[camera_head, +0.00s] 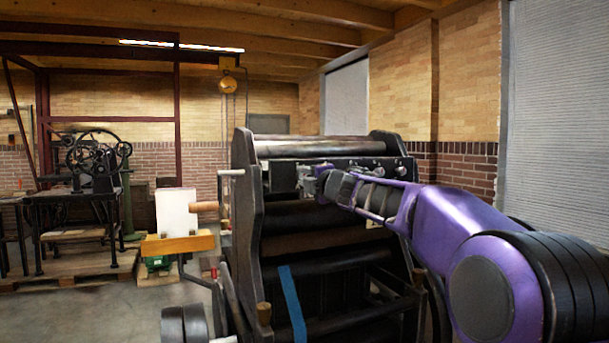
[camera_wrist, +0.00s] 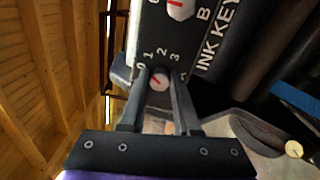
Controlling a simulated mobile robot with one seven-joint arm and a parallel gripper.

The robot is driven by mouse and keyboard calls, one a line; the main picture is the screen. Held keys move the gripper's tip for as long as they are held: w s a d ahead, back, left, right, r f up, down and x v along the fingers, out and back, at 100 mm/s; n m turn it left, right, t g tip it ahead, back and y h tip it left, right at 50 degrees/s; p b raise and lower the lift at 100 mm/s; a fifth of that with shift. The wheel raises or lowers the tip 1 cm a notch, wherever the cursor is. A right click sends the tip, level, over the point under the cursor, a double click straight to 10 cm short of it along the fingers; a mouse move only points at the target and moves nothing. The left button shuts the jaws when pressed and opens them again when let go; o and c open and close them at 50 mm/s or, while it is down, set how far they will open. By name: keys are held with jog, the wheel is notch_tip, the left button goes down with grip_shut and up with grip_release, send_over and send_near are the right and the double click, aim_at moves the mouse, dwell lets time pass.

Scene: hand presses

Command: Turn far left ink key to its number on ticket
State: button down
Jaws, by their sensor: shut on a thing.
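The far left ink key is a small pale round knob (camera_wrist: 159,81) with a red pointer mark, on a dark panel (camera_wrist: 150,28) lettered "INK KEY". White numbers 0, 1, 2, 3 and a partly covered one arc around its upper side. The red mark is too small to read against the numbers. My gripper (camera_wrist: 159,86) is shut on this knob, one finger on each side. In the head view my gripper (camera_head: 309,184) is at the left end of the press's key row. A small pale paper (camera_head: 374,222) on the press may be the ticket; its text is unreadable.
Another key (camera_wrist: 180,8) with a red mark is farther along the panel, near a letter B. The black press (camera_head: 245,200) fills the middle of the head view.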

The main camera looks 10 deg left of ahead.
jog(key=shift+r+m, duration=0.1)
jog(key=shift+m, duration=0.3)
jog(key=c, duration=0.6)
grip_release()
jog(key=shift+c, duration=0.2)
jog(key=shift+d, duration=0.1)
jog(key=b+v, duration=0.3)
jog(key=v, duration=1.4)
jog(key=shift+s, duration=0.15)
